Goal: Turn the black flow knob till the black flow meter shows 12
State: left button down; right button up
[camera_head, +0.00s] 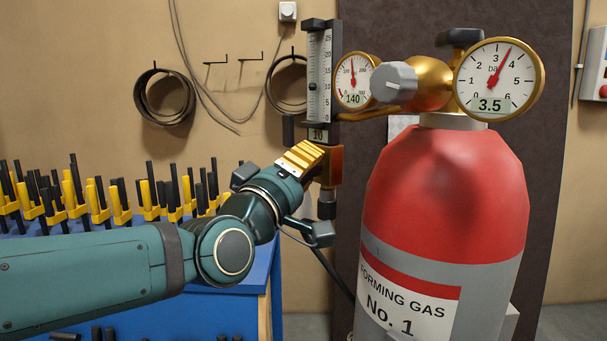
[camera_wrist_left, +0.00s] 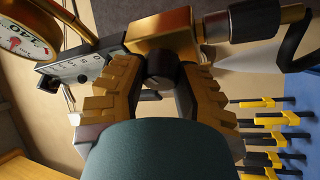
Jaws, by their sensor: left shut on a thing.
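My left gripper (camera_head: 312,160) reaches the brass body below the meter. In the left wrist view its gold ridged fingers are closed around the black flow knob (camera_wrist_left: 161,67). The fingers hide the knob in the head view. My right gripper is in neither view.
A red gas cylinder (camera_head: 446,190) stands right of the gripper. Its regulator has a grey knob (camera_head: 393,83), a gauge showing 3.5 (camera_head: 499,79) and one showing 140 (camera_head: 353,82). A blue bench (camera_head: 215,308) with several yellow-and-black clamps (camera_head: 103,200) is at left.

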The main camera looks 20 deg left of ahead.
pick_arm(q)
jog(key=shift+r+m+t+h, duration=0.15)
jog(key=shift+m+t+h, duration=0.25)
jog(key=shift+m, duration=1)
jog(key=shift+h, duration=0.3)
jog(key=c, duration=0.9)
grip_release()
jog(key=shift+w, duration=0.1)
jog(key=v, duration=1.2)
jog(key=shift+r, duration=0.15)
